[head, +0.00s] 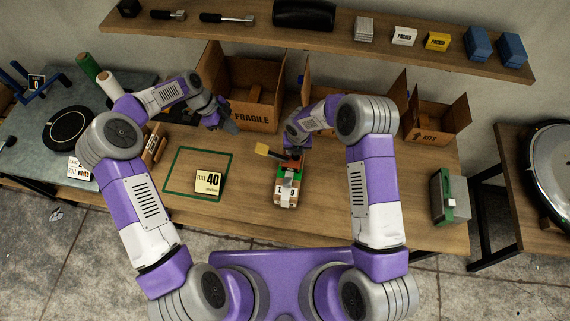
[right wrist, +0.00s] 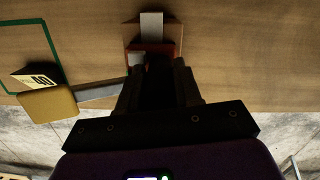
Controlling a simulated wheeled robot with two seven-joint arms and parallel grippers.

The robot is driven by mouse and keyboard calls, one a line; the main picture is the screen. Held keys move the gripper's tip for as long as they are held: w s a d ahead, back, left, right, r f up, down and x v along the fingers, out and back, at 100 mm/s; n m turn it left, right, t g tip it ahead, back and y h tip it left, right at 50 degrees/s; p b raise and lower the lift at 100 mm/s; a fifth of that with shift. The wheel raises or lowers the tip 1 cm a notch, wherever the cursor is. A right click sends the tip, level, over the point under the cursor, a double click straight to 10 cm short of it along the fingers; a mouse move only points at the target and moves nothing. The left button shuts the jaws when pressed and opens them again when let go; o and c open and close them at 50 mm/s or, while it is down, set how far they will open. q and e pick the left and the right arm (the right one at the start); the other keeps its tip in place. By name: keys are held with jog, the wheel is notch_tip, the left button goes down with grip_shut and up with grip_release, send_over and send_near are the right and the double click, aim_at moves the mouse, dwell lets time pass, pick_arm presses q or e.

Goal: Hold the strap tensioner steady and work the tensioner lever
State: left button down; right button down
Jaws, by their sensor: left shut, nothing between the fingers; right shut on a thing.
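The strap tensioner (head: 286,187) lies on the table in front of my right arm, an orange, green and light-coloured body with a grey strip along it. In the right wrist view its orange-red part (right wrist: 153,48) sits at the fingertips. The tensioner lever (head: 262,149) has a yellow end and points left; its yellow grip (right wrist: 48,104) and grey bar show in the right wrist view. My right gripper (right wrist: 158,68) is shut on the tensioner; in the head view my own arm mostly hides it. My left gripper (head: 231,127) is shut and empty, left of the lever and apart from it.
Open cardboard boxes, one marked FRAGILE (head: 254,118), line the back. A green-and-grey device (head: 449,197) stands at the right edge. A shelf (head: 300,35) runs above.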

jog(key=shift+a, duration=0.1)
jog(key=c, duration=0.7)
grip_release()
jog(key=shift+r, duration=0.1)
jog(key=r, duration=0.4)
jog(key=s+r, duration=0.1)
jog(key=r, duration=0.6)
jog(key=shift+s+r, duration=0.2)
jog(key=shift+r, duration=0.2)
